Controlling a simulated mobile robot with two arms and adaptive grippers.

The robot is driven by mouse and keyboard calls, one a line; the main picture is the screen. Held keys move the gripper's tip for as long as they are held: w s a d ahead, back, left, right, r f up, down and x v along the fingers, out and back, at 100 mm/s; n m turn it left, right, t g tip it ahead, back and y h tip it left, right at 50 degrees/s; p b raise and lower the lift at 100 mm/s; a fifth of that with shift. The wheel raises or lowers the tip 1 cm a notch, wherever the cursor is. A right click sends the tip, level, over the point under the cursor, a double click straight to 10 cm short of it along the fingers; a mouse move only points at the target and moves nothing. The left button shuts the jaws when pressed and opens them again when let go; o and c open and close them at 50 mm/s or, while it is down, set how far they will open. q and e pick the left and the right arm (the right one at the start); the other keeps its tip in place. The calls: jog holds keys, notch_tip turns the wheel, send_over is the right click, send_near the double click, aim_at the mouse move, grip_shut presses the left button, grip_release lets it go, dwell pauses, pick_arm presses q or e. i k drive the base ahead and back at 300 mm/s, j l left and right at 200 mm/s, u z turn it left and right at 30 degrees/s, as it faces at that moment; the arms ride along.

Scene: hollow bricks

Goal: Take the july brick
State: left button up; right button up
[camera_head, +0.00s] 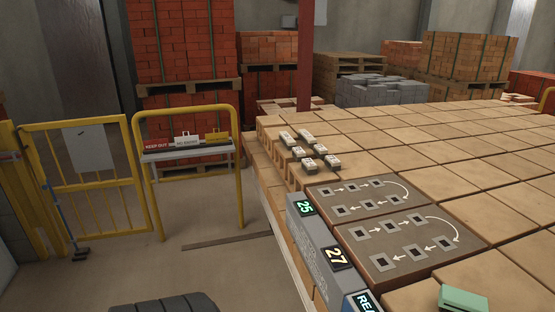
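Several small pale bricks (309,163) lie in a loose group on the near left part of a large surface of tan blocks (420,150). They have marks on top, but these are too small to read, so I cannot tell which one is the july brick. Neither of my grippers is in view.
A brown board (372,250) with square slots and white arrows lies right of a grey panel (318,245) showing 25 and 27. A green object (463,299) sits at the bottom right. Yellow railings (188,110) and a gate (85,180) stand left, beside open floor.

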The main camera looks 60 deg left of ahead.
aim_at(320, 151)
jog(key=k+j+u, duration=0.1)
jog(key=j+u, duration=0.8)
jog(key=j, duration=0.8)
jog(key=j+u, duration=0.15)
jog(key=j, duration=0.5)
jog(key=i, duration=0.05)
